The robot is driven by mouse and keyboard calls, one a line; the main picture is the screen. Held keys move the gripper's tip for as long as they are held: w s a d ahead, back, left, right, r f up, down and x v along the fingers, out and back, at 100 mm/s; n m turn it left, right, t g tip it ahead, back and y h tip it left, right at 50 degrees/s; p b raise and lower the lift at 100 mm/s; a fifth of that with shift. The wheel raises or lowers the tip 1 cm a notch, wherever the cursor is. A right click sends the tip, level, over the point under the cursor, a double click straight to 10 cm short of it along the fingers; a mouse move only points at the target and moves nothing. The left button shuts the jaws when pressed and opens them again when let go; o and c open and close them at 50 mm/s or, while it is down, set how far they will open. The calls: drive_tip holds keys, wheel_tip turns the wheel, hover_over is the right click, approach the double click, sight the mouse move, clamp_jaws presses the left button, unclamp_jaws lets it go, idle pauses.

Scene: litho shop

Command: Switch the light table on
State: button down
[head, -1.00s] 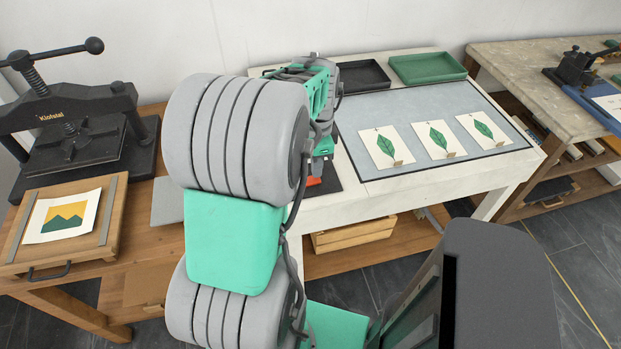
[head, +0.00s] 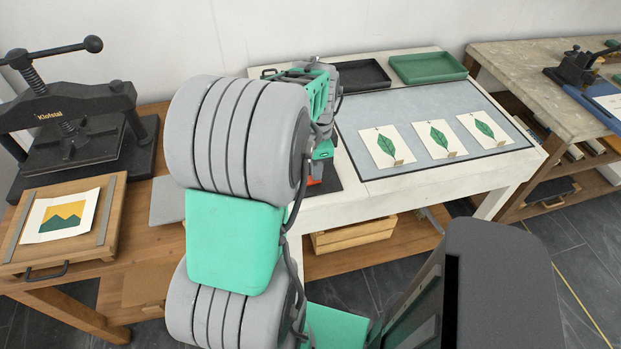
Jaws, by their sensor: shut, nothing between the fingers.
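The light table (head: 400,183) is white with a grey-blue panel (head: 400,107) in its top. The panel looks dull, with no visible glow. Three leaf prints lie on it: left (head: 388,148), middle (head: 438,139) and right (head: 485,131). My gripper (head: 323,153) points down over the table's left end, largely hidden by my own arm. It is shut and empty. Just below it a small orange-red part (head: 314,181) shows at a dark pad (head: 330,184). I cannot tell whether this part is the switch, or whether my gripper touches it.
A black tray (head: 362,76) and a green tray (head: 428,69) stand at the table's back. A press (head: 70,130) and a framed board with a print (head: 62,218) are on the left bench. A wooden crate (head: 353,234) sits underneath. Another bench (head: 530,75) stands at right.

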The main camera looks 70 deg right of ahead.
drive_tip(key=shift+f, duration=0.3)
wheel_tip(320, 180, up, 7)
drive_tip(key=p, duration=0.5)
drive_tip(key=shift+r, duration=0.1)
idle(0.4)
